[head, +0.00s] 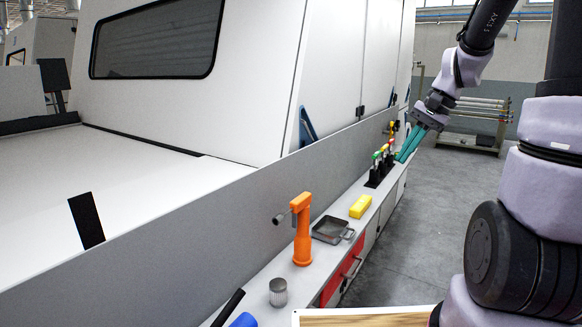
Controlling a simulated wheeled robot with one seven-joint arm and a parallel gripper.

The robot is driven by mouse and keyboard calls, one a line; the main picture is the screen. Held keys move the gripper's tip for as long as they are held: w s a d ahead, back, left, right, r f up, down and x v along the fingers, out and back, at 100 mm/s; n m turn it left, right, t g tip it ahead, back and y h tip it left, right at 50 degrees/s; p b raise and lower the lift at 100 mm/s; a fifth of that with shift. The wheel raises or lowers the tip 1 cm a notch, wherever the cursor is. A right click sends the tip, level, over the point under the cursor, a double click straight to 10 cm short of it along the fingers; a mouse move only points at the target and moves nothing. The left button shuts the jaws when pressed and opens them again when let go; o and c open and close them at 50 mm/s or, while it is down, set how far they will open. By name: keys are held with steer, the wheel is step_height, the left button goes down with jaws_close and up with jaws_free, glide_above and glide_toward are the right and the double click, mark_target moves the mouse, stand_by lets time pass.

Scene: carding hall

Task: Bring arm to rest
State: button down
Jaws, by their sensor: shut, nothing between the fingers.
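My gripper (409,150) is at the upper right of the head view, at the end of my raised arm. Its two long teal fingers point down and to the left and lie close together, shut with nothing held between them. The fingertips appear near the far end of a narrow grey ledge (334,262), close to a black rack (377,174) with coloured-topped items. I cannot tell whether they touch anything there.
On the ledge stand an orange tool (303,235), a dark tray (331,230), a yellow block (360,207) and a ribbed metal cylinder (278,292). A large white machine (200,110) fills the left. Grey floor (455,185) lies open at right, before a rod rack (476,125).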

steer(key=s+a+r+n+t+h, duration=0.3)
steer(key=s+r+t, duration=0.3)
steer(key=s+r, duration=0.7)
steer(key=shift+s+a+n, duration=0.2)
steer(key=shift+s+n, duration=0.3)
steer(key=shift+n, duration=0.2)
steer(key=shift+d, duration=0.1)
